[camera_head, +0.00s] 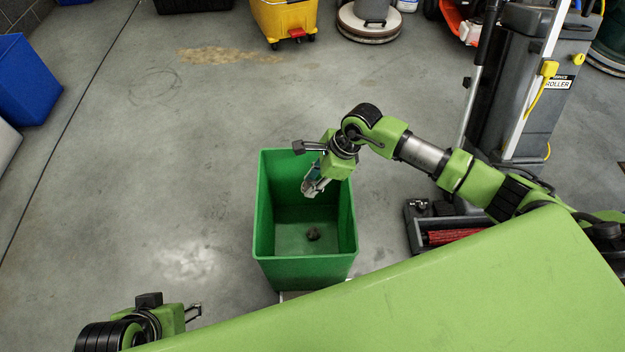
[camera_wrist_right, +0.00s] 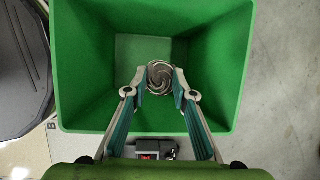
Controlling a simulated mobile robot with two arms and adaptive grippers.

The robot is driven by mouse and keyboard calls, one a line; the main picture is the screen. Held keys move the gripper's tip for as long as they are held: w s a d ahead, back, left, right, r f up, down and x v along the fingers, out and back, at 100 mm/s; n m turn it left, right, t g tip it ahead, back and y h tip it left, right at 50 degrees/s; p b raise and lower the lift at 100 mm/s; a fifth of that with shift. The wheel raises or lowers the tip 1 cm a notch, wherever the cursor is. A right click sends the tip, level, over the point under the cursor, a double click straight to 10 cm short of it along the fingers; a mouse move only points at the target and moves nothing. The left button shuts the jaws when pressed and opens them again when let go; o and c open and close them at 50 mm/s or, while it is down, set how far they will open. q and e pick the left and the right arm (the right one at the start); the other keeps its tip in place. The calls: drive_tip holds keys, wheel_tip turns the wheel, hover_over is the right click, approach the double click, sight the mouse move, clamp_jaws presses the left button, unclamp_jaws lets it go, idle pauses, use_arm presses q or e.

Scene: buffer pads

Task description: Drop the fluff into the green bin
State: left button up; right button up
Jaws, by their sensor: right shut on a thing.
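The green bin (camera_head: 267,210) stands on the floor in front of me, open at the top. My right gripper (camera_head: 310,190) points down into the mouth of the bin. In the right wrist view its fingers (camera_wrist_right: 160,84) are closed around a grey-brown, swirled piece of fluff (camera_wrist_right: 160,74), with the green bin walls (camera_wrist_right: 80,70) around it.
A floor machine (camera_head: 530,85) with a red brush stands right of the bin. A yellow mop bucket (camera_head: 284,18) and a round floor polisher (camera_head: 370,22) are at the back. A blue bin (camera_head: 25,85) is at the far left. The floor left of the green bin is clear.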

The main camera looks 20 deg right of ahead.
wheel_tip(320, 180, down, 3)
drive_tip(key=shift+r+b, duration=0.15)
drive_tip(key=shift+b, duration=0.45)
use_arm(q)
drive_tip(key=w+d+r+t+h, duration=0.1)
drive_tip(key=w+d+r+t, duration=0.2)
drive_tip(key=w, duration=0.6)
drive_tip(key=shift+r+t, duration=0.15)
drive_tip(key=shift+t, duration=0.55)
use_arm(e)
drive_tip(key=o, duration=0.8)
use_arm(q)
drive_tip(key=shift+a, duration=0.1)
use_arm(e)
drive_tip(key=v, duration=1.2)
drive_tip(key=shift+a, duration=0.1)
